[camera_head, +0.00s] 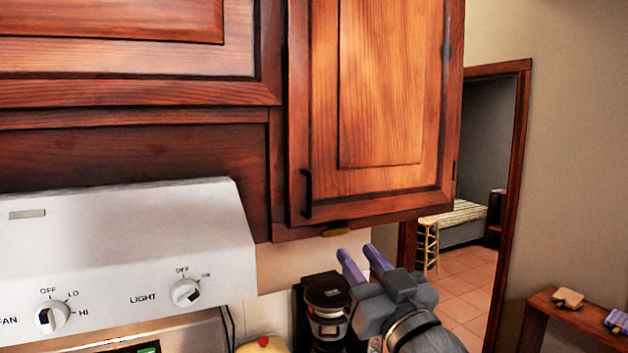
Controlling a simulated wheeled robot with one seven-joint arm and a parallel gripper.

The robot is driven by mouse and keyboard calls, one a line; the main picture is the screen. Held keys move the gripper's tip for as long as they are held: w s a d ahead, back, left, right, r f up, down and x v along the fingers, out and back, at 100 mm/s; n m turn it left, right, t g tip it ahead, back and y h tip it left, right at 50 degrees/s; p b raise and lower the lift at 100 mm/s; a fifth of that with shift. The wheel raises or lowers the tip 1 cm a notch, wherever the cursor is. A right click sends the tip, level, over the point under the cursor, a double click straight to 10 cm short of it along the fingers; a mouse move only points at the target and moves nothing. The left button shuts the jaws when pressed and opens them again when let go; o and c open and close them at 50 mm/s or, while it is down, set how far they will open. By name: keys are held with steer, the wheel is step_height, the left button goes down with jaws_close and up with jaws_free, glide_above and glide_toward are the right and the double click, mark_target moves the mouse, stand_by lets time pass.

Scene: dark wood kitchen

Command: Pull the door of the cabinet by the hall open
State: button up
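The wooden cabinet door (393,90) by the hall doorway hangs at the upper middle right and looks shut. Its dark vertical handle (307,194) sits near the door's lower left corner. Hinges show along its right edge. My gripper (364,262) is below the cabinet, to the right of and lower than the handle. Its two purple fingers are spread apart with nothing between them, pointing up and left. It does not touch the door or handle.
A white range hood (130,250) with knobs juts out at left. A coffee maker (327,305) stands behind my gripper. The hall doorway (480,180) opens to the right, and a small wooden shelf (570,318) holds items at lower right.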

steer(key=shift+s+a+r+n+y, duration=0.15)
steer(key=shift+s+r+y, duration=0.05)
steer(key=shift+r+y, duration=0.2)
steer(key=shift+s+a+r+n+y, duration=0.15)
steer(key=shift+r+y, duration=0.15)
steer(key=shift+r, duration=0.15)
steer(key=shift+w, duration=0.15)
steer(key=p, duration=0.9)
glide_toward(311, 184)
steer(key=shift+h, duration=0.3)
steer(key=x, duration=0.8)
steer(key=shift+a+r, duration=0.25)
steer(key=shift+r, duration=0.05)
steer(key=shift+w+a, duration=0.15)
steer(key=shift+w, duration=0.15)
steer(key=shift+c, duration=0.4)
jaws_close()
